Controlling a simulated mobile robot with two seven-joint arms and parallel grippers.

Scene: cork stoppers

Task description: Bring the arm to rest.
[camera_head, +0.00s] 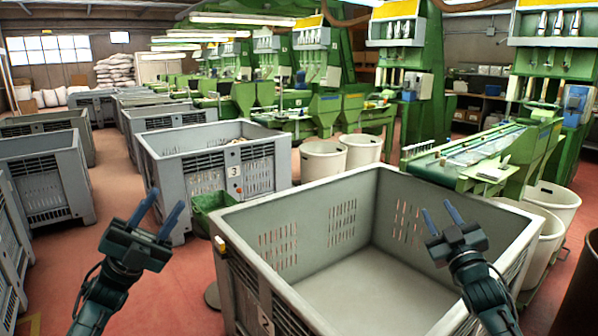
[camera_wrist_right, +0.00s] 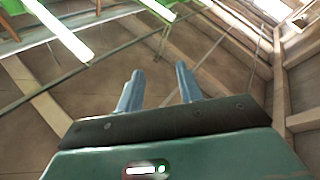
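My left gripper (camera_head: 166,199) is raised over the red floor at the left, its two blue fingers apart with nothing between them. My right gripper (camera_head: 436,208) is raised over the right part of a large empty grey bin (camera_head: 300,188), its fingers also apart and empty. In the right wrist view my right gripper (camera_wrist_right: 159,72) shows two separated fingers pointing towards the brown ceiling (camera_wrist_right: 110,70). No stopper is in either gripper.
A grey bin marked 3 (camera_head: 262,172) with some pale contents stands behind the large bin, with a green crate (camera_head: 207,212) beside it. Green machines (camera_head: 480,165) and white tubs (camera_head: 322,160) stand at the right and back. Red floor (camera_head: 170,290) is clear at the left front.

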